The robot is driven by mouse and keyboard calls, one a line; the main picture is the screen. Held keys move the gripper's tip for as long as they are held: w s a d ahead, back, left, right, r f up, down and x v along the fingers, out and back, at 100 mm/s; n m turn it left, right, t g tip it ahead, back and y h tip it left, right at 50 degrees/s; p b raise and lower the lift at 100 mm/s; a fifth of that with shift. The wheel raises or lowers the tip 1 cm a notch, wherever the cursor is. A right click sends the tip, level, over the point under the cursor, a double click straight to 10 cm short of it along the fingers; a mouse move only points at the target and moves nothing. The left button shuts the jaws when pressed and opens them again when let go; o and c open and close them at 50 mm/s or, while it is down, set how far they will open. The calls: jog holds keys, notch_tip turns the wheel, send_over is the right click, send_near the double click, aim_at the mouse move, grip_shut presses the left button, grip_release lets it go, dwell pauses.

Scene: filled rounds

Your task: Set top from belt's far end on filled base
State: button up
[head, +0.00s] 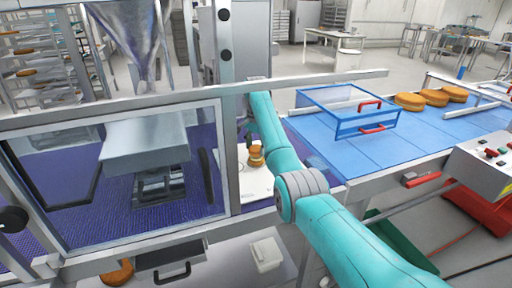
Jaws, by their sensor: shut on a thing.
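My gripper (250,136) is at the white board in the middle, partly hidden by my teal arm. It is shut on a small brown round top (256,149), which shows just under it. Another brown round, the base (256,162), is directly below the top at the board (256,186). The two look stacked or nearly so; I cannot tell whether they touch, and the filling is too small to make out. More brown rounds (433,97) lie in a row on the blue belt (350,150) at its far right part.
A clear blue-framed guard (348,110) with red handles stands over the blue belt. A glazed machine door (120,190) and steel hopper (135,40) are at the left. A metal rail (330,82) crosses behind my arm. A control box (485,160) is at the right.

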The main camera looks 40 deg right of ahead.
jog(key=shift+f, duration=0.8)
dwell(0.7)
jog(key=o, duration=1)
jog(key=shift+r, duration=0.1)
jog(key=shift+r, duration=3.4)
